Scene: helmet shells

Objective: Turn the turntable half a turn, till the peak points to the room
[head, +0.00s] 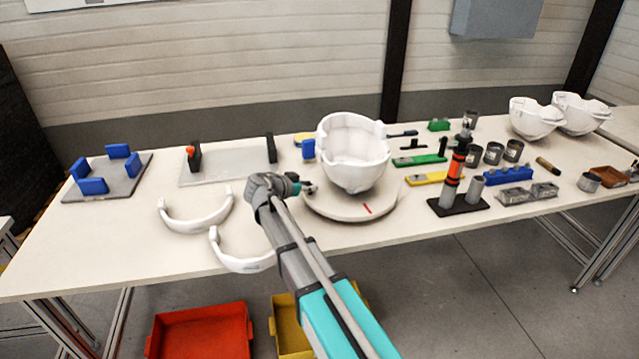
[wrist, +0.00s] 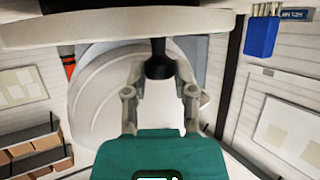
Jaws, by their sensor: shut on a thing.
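The turntable (head: 330,211) is a round white disc near the front middle of the bench, with a red mark (head: 367,209) on its front rim. A white helmet shell (head: 352,176) sits on it, hollow side up; I cannot tell which way its peak points. My gripper (head: 307,188) is at the left edge of the turntable. In the wrist view, my gripper's fingers (wrist: 159,78) are closed around a dark knob (wrist: 158,62) at the rim of the white disc (wrist: 90,27). The fingers partly hide the knob.
Two white curved bands (head: 195,222) lie left of my arm. A grey plate with blue blocks (head: 92,186) is farther left. An orange-and-black tool on a stand (head: 455,172), tins and a yellow piece (head: 432,179) crowd the right side. Two more shells (head: 535,118) stand behind.

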